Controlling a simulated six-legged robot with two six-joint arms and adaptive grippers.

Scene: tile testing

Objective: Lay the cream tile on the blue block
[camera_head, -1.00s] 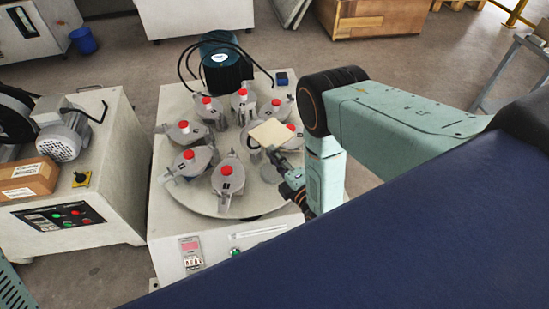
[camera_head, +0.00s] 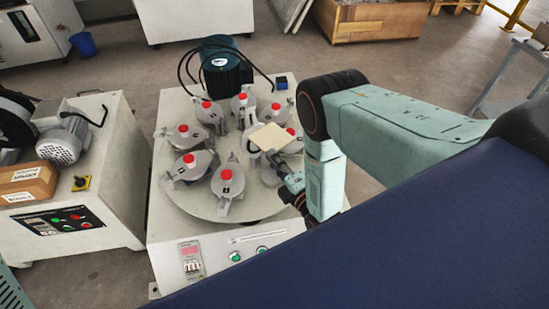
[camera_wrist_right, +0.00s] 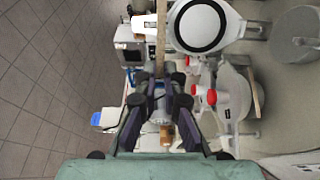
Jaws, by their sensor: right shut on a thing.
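The cream tile (camera_head: 270,138) is a thin flat square above the right side of the round testing table. My right gripper (camera_head: 273,157) is shut on its near edge. In the right wrist view the tile (camera_wrist_right: 161,38) shows edge-on as a narrow strip between the fingertips (camera_wrist_right: 160,78). The blue block (camera_head: 281,83) is small and dark and stands at the back right corner of the machine top. It is behind and slightly right of the tile, clearly apart from it. My left gripper is not in view.
Several grey clamps with red knobs (camera_head: 226,174) ring the round table (camera_head: 200,205), close to the tile. A dark teal motor (camera_head: 221,70) with black cables stands at the back, left of the block. A white machine with a grey motor (camera_head: 62,146) is at left.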

